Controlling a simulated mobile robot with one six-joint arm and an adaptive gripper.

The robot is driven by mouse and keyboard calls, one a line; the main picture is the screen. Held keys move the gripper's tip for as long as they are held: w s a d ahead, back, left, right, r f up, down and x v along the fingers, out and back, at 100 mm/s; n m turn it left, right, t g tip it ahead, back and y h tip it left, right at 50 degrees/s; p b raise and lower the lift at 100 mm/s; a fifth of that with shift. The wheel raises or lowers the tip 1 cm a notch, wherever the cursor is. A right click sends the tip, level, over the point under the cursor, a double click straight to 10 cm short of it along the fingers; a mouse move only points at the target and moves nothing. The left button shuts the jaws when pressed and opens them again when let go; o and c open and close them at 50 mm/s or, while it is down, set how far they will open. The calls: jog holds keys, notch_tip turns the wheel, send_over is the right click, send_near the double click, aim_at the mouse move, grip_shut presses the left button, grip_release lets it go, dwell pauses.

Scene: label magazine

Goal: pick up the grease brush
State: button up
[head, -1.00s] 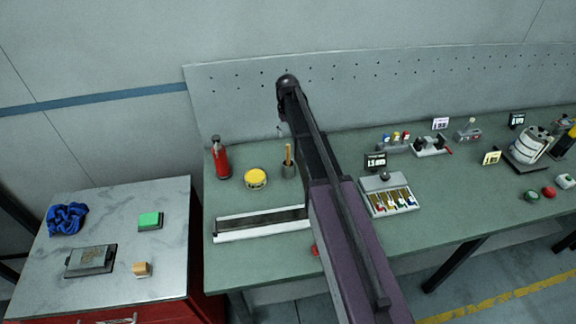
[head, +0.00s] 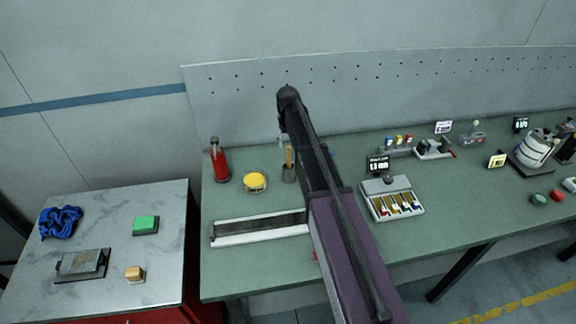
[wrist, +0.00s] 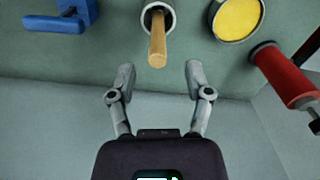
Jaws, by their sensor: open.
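The grease brush has a wooden handle (head: 289,155) that stands up out of a small grey cup (head: 288,174) on the green bench. In the wrist view the handle (wrist: 157,45) points toward the camera from the cup's (wrist: 169,12) round mouth. The brush's lower end is hidden inside the cup. My gripper (wrist: 160,75) is open and empty, with its two fingertips apart and the handle's end just beyond the gap between them. In the head view my arm covers most of the gripper, close to the cup.
A yellow-lidded tin (head: 255,182) and a red bottle (head: 219,160) stand left of the cup. A blue object (wrist: 62,18) lies on its other side in the wrist view. A long metal tray (head: 260,229) lies in front. The pegboard wall (head: 240,100) rises behind.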

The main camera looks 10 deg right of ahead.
aim_at(289, 163)
jog(key=shift+f, duration=0.1)
jog(key=shift+d+f+b, duration=0.15)
jog(key=shift+f+b, duration=2.4)
jog(key=shift+b, duration=0.1)
grip_shut()
